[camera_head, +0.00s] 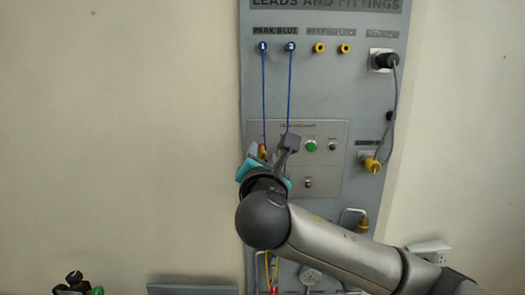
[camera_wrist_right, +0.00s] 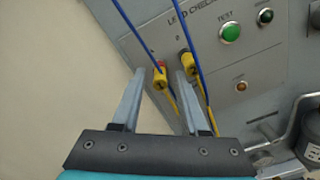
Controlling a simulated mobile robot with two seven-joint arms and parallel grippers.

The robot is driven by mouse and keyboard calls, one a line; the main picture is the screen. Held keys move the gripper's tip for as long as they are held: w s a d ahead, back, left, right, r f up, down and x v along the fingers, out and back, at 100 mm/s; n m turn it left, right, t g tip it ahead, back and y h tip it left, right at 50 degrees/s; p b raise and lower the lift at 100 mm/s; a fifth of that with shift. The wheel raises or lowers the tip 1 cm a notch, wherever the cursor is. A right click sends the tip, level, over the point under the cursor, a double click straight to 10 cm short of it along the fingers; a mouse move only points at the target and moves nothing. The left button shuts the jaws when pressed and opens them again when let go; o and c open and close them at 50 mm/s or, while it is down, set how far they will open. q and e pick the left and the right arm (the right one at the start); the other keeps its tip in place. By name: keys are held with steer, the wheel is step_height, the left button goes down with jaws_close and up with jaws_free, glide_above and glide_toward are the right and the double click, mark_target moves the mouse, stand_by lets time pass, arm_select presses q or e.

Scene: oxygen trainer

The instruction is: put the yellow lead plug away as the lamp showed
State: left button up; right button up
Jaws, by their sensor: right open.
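Two yellow lead plugs sit in the lead checker panel (camera_wrist_right: 205,42) in the right wrist view: a left plug (camera_wrist_right: 160,76) and a right plug (camera_wrist_right: 187,66). My open right gripper (camera_wrist_right: 161,74) has the left plug between its fingertips, with its right fingertip close by the right plug. In the head view my right gripper (camera_head: 268,160) covers most of that area. Two yellow-ringed parking holes (camera_head: 318,47) (camera_head: 344,47) show at the top of the board. The checker's small lamp (camera_wrist_right: 241,86) shows no clear glow. My left gripper is not in view.
Blue leads hang from two blue plugs (camera_head: 290,46) and run down past my gripper. A black plug (camera_head: 385,61) with a grey cable and a yellow connector (camera_head: 371,165) are at the board's right. A green button (camera_head: 311,146) is on the checker. The left wall is bare.

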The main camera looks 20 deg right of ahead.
mark_target(263, 156)
stand_by(0.7)
steer(key=shift+p, duration=0.35)
steer(key=shift+p, duration=0.35)
jaws_close()
stand_by(0.4)
stand_by(0.3)
steer(key=shift+s+a, duration=0.1)
steer(key=shift+s, duration=0.05)
steer(key=shift+p+v, duration=1)
steer(key=shift+v, duration=1.35)
